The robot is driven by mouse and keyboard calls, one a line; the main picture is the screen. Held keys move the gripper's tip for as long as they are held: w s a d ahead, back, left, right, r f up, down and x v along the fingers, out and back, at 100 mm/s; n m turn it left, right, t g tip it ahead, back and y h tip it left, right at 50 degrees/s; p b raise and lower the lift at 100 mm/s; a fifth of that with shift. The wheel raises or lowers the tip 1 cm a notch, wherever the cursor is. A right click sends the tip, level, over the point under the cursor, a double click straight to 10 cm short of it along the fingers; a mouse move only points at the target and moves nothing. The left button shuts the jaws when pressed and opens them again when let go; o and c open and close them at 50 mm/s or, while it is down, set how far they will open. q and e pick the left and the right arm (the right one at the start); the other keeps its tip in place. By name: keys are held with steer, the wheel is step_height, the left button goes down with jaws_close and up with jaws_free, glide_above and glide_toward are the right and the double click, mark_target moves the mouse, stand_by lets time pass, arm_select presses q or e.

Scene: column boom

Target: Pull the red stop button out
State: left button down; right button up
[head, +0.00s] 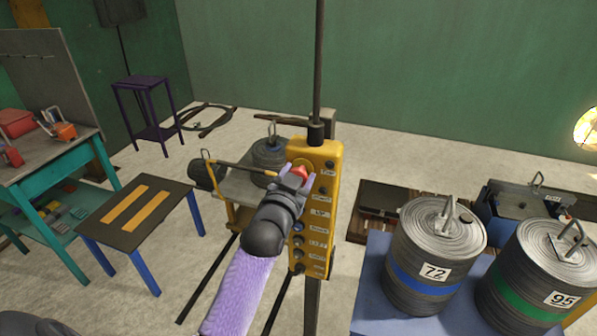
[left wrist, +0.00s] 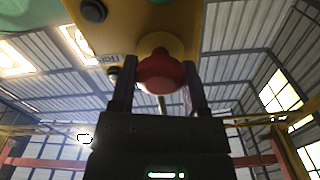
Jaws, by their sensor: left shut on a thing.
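The red stop button (head: 299,171) sits near the top of the yellow control box (head: 322,155), which hangs upright beside a post. My left gripper (head: 294,177) reaches up to the button from below in the head view and partly covers it. In the left wrist view the red button (left wrist: 161,76) with its yellow collar lies between the two dark fingers of my left gripper (left wrist: 160,90). The gripper is shut on the button. The yellow box also shows in the left wrist view (left wrist: 140,22). My right gripper is not in view.
Several dark buttons run down the box below the red one. Two large wire drums (head: 433,255) (head: 542,272) stand on a blue surface at the right. A low table (head: 118,218) and a teal workbench (head: 55,158) stand at the left.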

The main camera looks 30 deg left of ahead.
arm_select(q)
steer(key=shift+s+d+r, duration=0.1)
steer(key=shift+s, duration=0.15)
steer(key=shift+c, duration=0.3)
jaws_free()
steer(key=shift+s, duration=0.15)
steer(key=v, duration=0.9)
steer(key=shift+s, duration=0.4)
